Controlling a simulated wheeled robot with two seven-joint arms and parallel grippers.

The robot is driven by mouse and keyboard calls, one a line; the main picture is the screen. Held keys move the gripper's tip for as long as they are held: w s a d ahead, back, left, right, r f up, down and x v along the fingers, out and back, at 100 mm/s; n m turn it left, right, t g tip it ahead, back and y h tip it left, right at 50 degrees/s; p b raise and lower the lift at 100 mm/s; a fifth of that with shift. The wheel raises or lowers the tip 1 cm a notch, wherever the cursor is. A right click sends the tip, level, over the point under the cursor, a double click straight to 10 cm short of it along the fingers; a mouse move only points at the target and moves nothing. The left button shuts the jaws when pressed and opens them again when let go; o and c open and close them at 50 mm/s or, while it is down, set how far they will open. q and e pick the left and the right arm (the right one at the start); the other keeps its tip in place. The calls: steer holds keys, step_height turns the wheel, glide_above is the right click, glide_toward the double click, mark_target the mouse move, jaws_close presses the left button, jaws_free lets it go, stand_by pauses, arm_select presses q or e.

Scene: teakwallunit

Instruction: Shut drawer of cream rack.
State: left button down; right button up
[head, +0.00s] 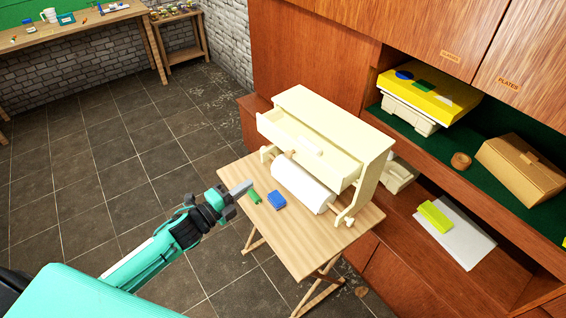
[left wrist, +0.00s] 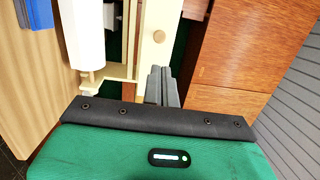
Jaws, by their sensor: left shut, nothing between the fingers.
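The cream rack (head: 333,118) stands on a small folding wooden table. Its drawer (head: 316,152) is pulled out toward the front left, and its inside shows. A white paper roll (head: 303,184) hangs on a bar under the drawer; it also shows in the left wrist view (left wrist: 85,35). My left gripper (head: 245,186) is shut and empty, to the left of the rack and apart from the drawer in the head view. My right gripper is not in view.
A blue block (head: 277,200) and a small green item (head: 254,196) lie on the wooden table (head: 305,245) in front of the roll. A brown wall unit (head: 320,45) with loaded shelves stands behind and to the right. The tiled floor (head: 110,165) at left is clear.

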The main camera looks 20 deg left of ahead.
arm_select(q)
steer(key=p, duration=0.5)
glide_toward(287, 156)
steer(key=x, duration=0.5)
steer(key=shift+w+r, duration=0.1)
steer(key=shift+w, duration=0.05)
steer(key=shift+x, duration=0.8)
steer(key=shift+f, duration=0.25)
steer(key=shift+d, duration=0.1)
